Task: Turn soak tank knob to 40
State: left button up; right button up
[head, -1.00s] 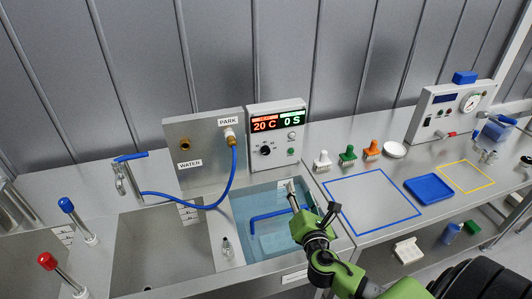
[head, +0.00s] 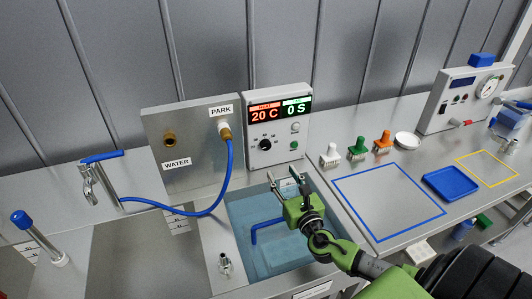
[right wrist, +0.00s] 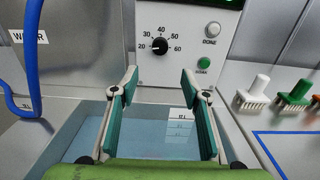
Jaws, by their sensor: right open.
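The soak tank control box (head: 277,128) stands behind the water-filled tank (head: 240,215). Its display reads 20 C in red and 0 S in green. The black knob (head: 265,144) is on its front; in the right wrist view the knob (right wrist: 159,46) sits in a dial marked from 20 to 60, its pointer toward the 20 side. My right gripper (head: 287,180) is open and empty over the tank, below and in front of the knob. In the right wrist view its fingers (right wrist: 159,82) are spread, with the knob beyond and between them. My left gripper is not in view.
A round DONE button (right wrist: 212,29) and a green button (right wrist: 204,63) sit right of the dial. A blue hose (head: 228,175) hangs left of the box. White, green and orange brushes (head: 357,148) stand to the right. A blue handle (head: 265,228) is in the tank.

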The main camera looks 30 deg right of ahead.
aim_at(267, 147)
jog(key=p+x, duration=0.1)
jog(key=x, duration=1.2)
jog(key=shift+w+d, duration=0.1)
jog(key=shift+w, duration=0.15)
jog(key=shift+s, duration=0.1)
jog(key=c, duration=1.1)
